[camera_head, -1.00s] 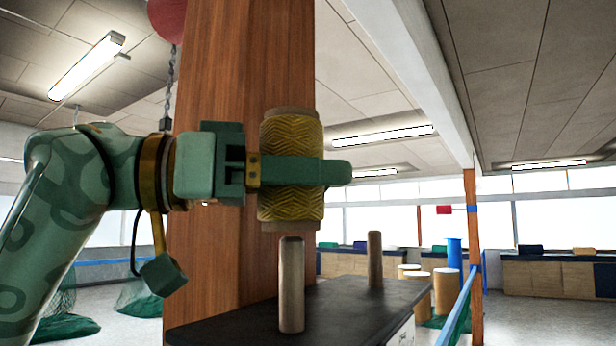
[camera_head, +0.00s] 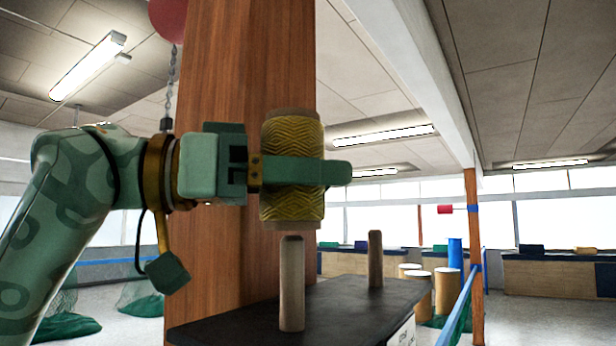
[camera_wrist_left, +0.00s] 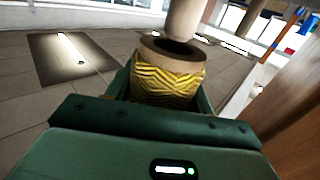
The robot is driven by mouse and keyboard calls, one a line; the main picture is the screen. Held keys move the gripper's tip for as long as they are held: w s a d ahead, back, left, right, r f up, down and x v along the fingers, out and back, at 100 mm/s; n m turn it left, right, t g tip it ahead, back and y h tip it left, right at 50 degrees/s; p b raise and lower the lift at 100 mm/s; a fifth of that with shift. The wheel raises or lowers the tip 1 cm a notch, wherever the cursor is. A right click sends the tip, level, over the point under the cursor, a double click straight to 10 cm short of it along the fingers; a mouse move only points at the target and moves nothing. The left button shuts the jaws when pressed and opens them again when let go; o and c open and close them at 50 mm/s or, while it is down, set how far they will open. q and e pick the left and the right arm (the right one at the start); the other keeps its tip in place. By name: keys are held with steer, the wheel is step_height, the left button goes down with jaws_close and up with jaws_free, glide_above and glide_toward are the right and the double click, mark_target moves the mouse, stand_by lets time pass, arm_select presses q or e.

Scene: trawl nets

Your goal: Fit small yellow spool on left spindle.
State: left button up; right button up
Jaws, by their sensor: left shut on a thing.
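My left gripper (camera_head: 300,171) is shut on the small yellow spool (camera_head: 291,206), which has a zigzag pattern and brown ends. The spool is upright, a little above the left spindle (camera_head: 291,284), a plain wooden peg standing on a dark board. The spool's lower end and the peg's top look apart. The right spindle (camera_head: 375,259) stands bare farther back on the board. In the left wrist view the spool (camera_wrist_left: 167,84) sits between the fingers, its hollow end showing, with a pale round peg end close beyond it. My right gripper is not in view.
The dark board (camera_head: 340,302) carries both spindles. A thick wooden post (camera_head: 235,260) rises right behind the gripper and spool. A blue rail (camera_head: 456,312), several wooden stumps (camera_head: 447,290) and low cabinets (camera_head: 560,274) are farther back on the right.

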arm_select(q)
steer(key=shift+f+b, duration=1.2)
steer(key=shift+f, duration=0.9)
steer(key=o, duration=1.1)
steer(key=s+a+b, duration=0.2)
steer(key=a+b, duration=0.2)
steer(key=a, duration=1.2)
steer(key=shift+s, duration=0.25)
